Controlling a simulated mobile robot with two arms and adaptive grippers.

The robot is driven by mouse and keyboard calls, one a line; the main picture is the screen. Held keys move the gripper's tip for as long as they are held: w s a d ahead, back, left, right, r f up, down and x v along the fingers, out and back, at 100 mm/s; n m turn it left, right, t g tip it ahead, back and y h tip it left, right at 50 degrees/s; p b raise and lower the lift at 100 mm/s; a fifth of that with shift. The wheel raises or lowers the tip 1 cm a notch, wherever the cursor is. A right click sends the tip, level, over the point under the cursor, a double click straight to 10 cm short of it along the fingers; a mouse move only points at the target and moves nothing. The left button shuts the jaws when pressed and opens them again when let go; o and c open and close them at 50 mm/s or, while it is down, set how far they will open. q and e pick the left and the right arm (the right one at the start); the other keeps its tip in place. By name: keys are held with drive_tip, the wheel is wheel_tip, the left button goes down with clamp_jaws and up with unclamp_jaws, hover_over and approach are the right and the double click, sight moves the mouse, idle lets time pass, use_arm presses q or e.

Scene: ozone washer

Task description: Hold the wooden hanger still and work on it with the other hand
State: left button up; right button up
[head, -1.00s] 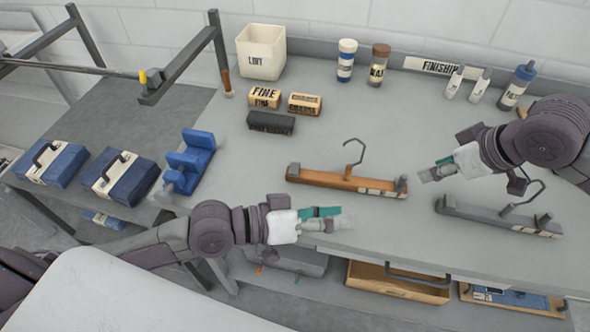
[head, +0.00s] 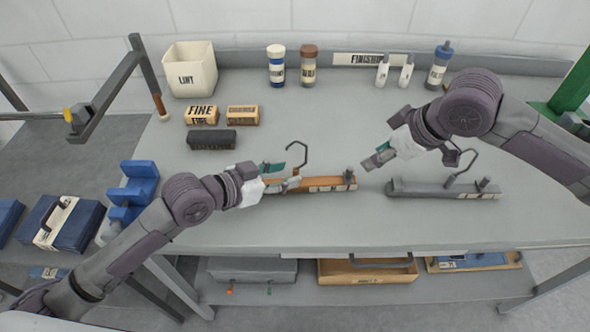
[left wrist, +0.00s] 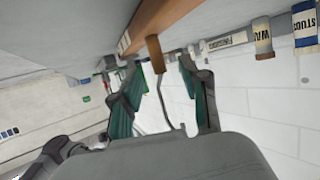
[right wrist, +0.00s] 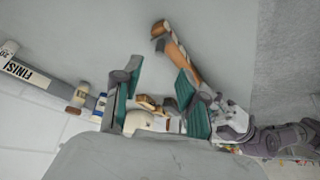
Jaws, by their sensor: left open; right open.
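The wooden hanger (head: 325,184), brown with a grey metal hook (head: 302,153), lies on the grey bench top in the head view. My left gripper (head: 288,177) is open at the hanger's left half and covers part of it. In the left wrist view, the hanger's wooden bar (left wrist: 158,18) crosses beyond the open fingers, with a peg and the hook showing between them. I cannot tell whether they touch. My right gripper (head: 376,158) is open and empty, just off the hanger's right end. The hanger (right wrist: 182,66) also shows in the right wrist view.
A grey hanger (head: 430,190) lies below my right gripper. A black block (head: 211,139), two labelled blocks, a lint bin (head: 190,70) and several bottles stand farther back. A blue fixture (head: 132,190) is at the left edge. The front of the bench is clear.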

sight(296, 170)
use_arm(q)
drive_tip(key=shift+x, duration=2)
drive_tip(key=shift+s, duration=0.1)
clamp_jaws()
